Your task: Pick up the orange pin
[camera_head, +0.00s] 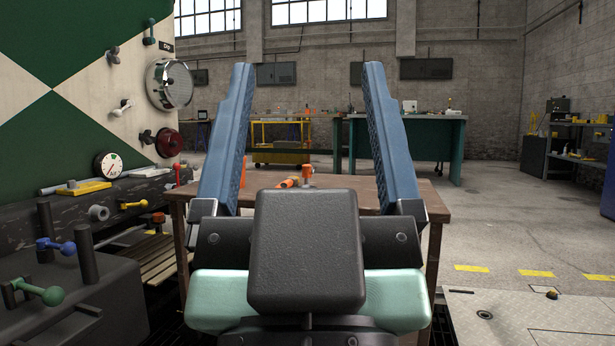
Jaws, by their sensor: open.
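My gripper (307,68) fills the middle of the view, its two blue fingers spread wide and nothing held between them. Beyond it, a wooden table (342,182) shows between the fingers. A small orange upright piece with a wider top (308,173) stands on the table, seen between the fingers. The dark gripper body hides the near part of the table.
At left, a dark bench carries a gauge (108,164), a yellow block (84,187) and posts with blue (68,248) and green (52,295) knobs. A green-and-white panel (70,75) rises behind. A yellow cart (281,143) and teal workbench (437,135) stand farther back. Right floor is open.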

